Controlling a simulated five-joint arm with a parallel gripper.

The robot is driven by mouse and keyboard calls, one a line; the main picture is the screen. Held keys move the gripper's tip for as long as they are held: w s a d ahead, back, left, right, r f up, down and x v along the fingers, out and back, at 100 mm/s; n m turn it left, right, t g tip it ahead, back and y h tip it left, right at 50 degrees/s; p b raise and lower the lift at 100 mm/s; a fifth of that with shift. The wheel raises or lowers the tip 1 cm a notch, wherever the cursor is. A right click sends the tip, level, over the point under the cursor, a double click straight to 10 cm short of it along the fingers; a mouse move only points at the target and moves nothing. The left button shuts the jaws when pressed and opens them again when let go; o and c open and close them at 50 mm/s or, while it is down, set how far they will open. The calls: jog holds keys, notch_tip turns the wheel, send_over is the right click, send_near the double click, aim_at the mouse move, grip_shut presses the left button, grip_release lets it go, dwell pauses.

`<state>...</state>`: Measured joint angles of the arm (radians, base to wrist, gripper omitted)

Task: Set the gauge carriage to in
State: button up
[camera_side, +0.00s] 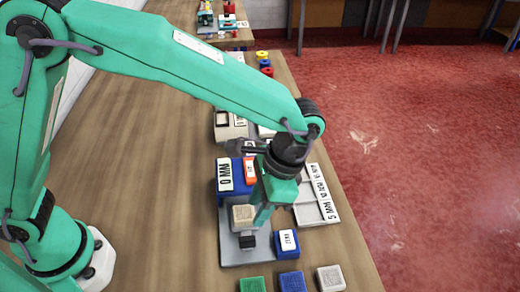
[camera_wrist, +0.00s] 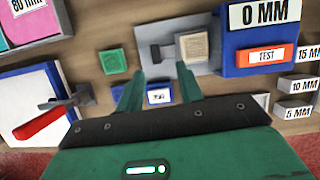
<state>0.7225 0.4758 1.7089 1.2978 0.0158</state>
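The gauge has a blue housing with a "0 MM" label (camera_side: 225,175) and an orange plate, reading "TEST" in the wrist view (camera_wrist: 266,56). A grey base plate (camera_side: 232,257) extends from it. On the plate is a beige block (camera_side: 243,213), which may be the carriage; it also shows in the wrist view (camera_wrist: 193,46). A small dark handle (camera_side: 247,241) sits beside it. My gripper (camera_side: 258,222) is above the plate, beside the beige block. In the wrist view, my gripper (camera_wrist: 159,69) has its fingers apart with nothing between them. Contact with the plate cannot be told.
A small blue block with a white label (camera_side: 287,242) stands right of the plate. Green (camera_side: 252,285), blue and grey blocks line the front. A grey rack labelled in MM (camera_side: 318,200) is at right. A white-and-blue device with a red lever (camera_wrist: 40,122) is at left.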

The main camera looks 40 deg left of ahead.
jog(key=a+r+n+t+h, duration=0.35)
jog(key=a+r, duration=0.65)
jog(key=a, duration=0.5)
jog(key=s+a+r+n+t, duration=0.3)
jog(key=s+a, duration=0.3)
jog(key=a, duration=0.4)
jog(key=shift+s+r+n+t, duration=0.2)
jog(key=shift+s+n+t, duration=0.05)
jog(key=shift+n+t, duration=0.3)
jog(key=shift+a+y, duration=0.15)
jog(key=shift+y, duration=0.1)
dwell(0.5)
